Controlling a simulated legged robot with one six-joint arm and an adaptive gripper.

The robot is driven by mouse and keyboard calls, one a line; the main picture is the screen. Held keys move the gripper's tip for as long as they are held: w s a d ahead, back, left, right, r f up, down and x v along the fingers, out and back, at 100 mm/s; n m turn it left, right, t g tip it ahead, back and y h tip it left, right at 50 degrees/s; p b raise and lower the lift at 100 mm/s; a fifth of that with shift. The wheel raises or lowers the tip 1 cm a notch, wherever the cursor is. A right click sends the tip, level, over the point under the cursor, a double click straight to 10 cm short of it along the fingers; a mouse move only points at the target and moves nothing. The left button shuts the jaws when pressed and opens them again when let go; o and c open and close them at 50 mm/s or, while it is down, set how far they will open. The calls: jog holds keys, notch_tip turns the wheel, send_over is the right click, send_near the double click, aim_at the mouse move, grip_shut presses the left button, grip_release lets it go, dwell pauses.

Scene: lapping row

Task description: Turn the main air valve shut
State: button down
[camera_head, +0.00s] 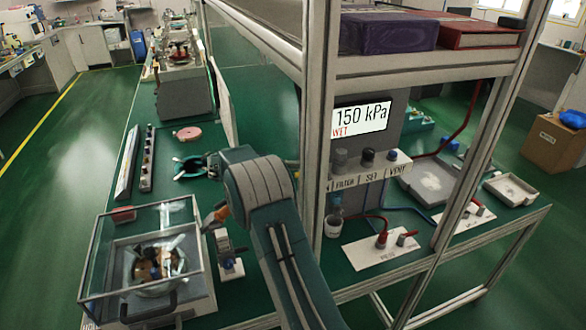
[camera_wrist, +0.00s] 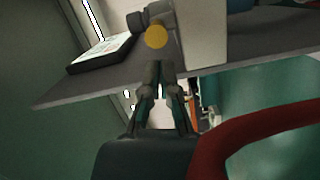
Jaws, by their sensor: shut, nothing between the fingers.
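In the wrist view my gripper (camera_wrist: 157,72) has its fingers together with nothing between them. Just beyond the fingertips is a round yellow end (camera_wrist: 156,37) on a grey fitting; I cannot tell whether it belongs to the main air valve. In the head view my arm reaches up and left over the bench, and where the gripper ends is hard to make out. No label naming the main air valve can be read. A display (camera_head: 360,118) reads 150 kPa, WET.
A metal frame post (camera_head: 318,120) stands just right of my arm. A clear-sided box (camera_head: 92,255) sits at the bench's left front. A labelled panel (camera_head: 368,172) with knobs is under the display. In the wrist view a red curved band (camera_wrist: 225,135) crosses the lower right.

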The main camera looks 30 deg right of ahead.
jog(key=shift+s+a+f, duration=0.1)
jog(key=shift+s+a, duration=0.05)
jog(key=shift+s, duration=0.35)
jog(key=shift+t, duration=0.3)
jog(key=shift+s+a+n+t+h, duration=0.1)
jog(key=shift+s+n+t+h, duration=0.05)
jog(key=shift+n+t+h, duration=0.35)
jog(key=shift+s+a+n+t+h, duration=0.1)
jog(key=shift+n+t+h, duration=0.05)
jog(key=shift+n+t, duration=0.45)
jog(key=shift+s+a+n+t+h, duration=0.15)
jog(key=shift+n+t, duration=0.25)
jog(key=shift+t, duration=0.3)
